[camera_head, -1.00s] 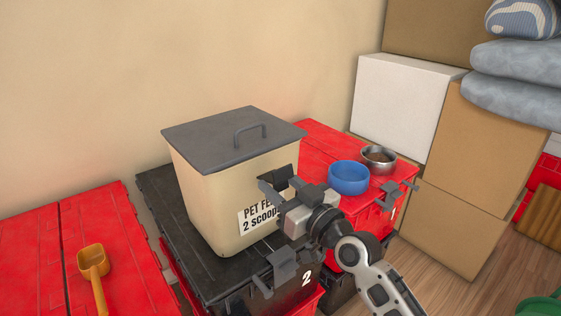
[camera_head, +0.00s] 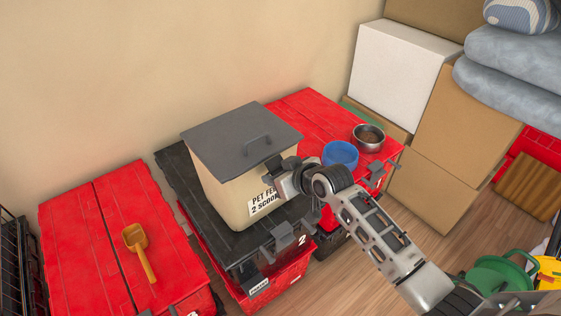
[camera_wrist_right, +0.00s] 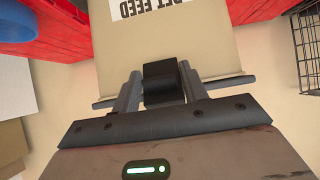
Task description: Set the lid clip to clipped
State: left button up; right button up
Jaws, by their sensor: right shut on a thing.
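The cream pet feed bin (camera_head: 226,186) stands upright with its grey lid (camera_head: 240,138) on top. The dark lid clip (camera_head: 273,163) is at the bin's front, close to the lid's edge. My right gripper (camera_head: 284,172) is shut on it and hides part of it in the head view. In the right wrist view the black clip (camera_wrist_right: 160,84) sits between the two fingers of my right gripper (camera_wrist_right: 161,92), beside the lid's edge. I cannot tell whether the clip is latched. My left gripper is not in view.
The bin stands on a black tote lid (camera_head: 176,172). A blue bowl (camera_head: 341,154) and a metal bowl (camera_head: 368,137) stand on the red tote behind. An orange scoop (camera_head: 138,245) lies on the left red tote. Cardboard boxes (camera_head: 460,130) are stacked at right.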

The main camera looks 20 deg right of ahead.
jog(key=g, duration=0.1)
jog(key=w+r+g+h, duration=0.1)
jog(key=g, duration=0.1)
jog(key=shift+w+a+r+g+h, duration=0.2)
jog(key=shift+w+g+h, duration=0.05)
jog(key=shift+g+h, duration=0.15)
jog(key=shift+w+a+r+g+h, duration=0.1)
jog(key=shift+w+g+h, duration=0.1)
jog(key=shift+g, duration=0.4)
jog(key=shift+w+a+g+h, duration=0.1)
jog(key=shift+w+g+h, duration=0.1)
jog(key=shift+g, duration=0.4)
jog(key=o, duration=0.7)
jog(key=shift+o, duration=0.2)
jog(key=shift+r, duration=0.1)
jog(key=v, duration=1.5)
jog(key=shift+s+r, duration=0.2)
jog(key=shift+r, duration=0.15)
jog(key=shift+d+f, duration=0.1)
